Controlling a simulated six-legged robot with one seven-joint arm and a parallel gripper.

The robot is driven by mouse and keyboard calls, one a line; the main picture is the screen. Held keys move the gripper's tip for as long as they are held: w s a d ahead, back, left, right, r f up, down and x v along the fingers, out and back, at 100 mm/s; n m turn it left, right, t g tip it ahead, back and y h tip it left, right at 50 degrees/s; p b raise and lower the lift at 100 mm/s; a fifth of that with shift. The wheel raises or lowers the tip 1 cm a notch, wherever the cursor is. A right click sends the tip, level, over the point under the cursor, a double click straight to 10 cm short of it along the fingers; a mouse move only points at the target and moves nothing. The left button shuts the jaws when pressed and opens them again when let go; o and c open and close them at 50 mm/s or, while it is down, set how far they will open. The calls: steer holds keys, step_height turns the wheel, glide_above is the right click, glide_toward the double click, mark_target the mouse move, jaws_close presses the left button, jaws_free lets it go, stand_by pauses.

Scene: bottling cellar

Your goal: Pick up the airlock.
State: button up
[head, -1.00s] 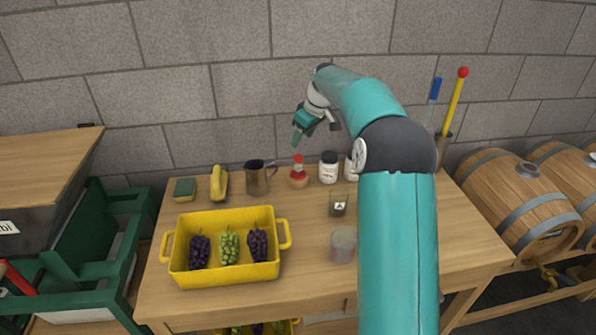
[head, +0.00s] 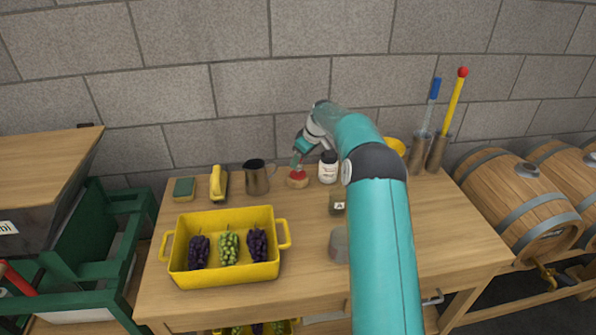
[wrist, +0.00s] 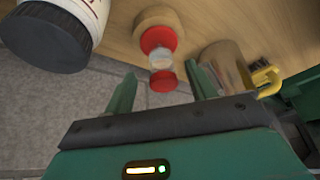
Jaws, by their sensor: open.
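The airlock (head: 297,181) stands upright near the back of the wooden table, a small piece with red parts on a pale wooden base. In the wrist view the airlock (wrist: 160,58) shows a clear middle between two red parts. My gripper (head: 297,160) is just above it in the head view and partly hides its top. In the wrist view my gripper (wrist: 164,84) is open, with the airlock's red end near the gap between the two fingers. No contact with the airlock shows.
A yellow crate (head: 225,276) with grapes is in front. A small labelled item (head: 338,203) stands front right.

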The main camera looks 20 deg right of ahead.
mark_target(298, 169)
steer(key=x, duration=0.5)
steer(key=shift+a, duration=0.2)
steer(key=shift+r, duration=0.1)
steer(key=c, duration=0.8)
steer(key=shift+o, duration=0.2)
steer(key=shift+r, duration=0.1)
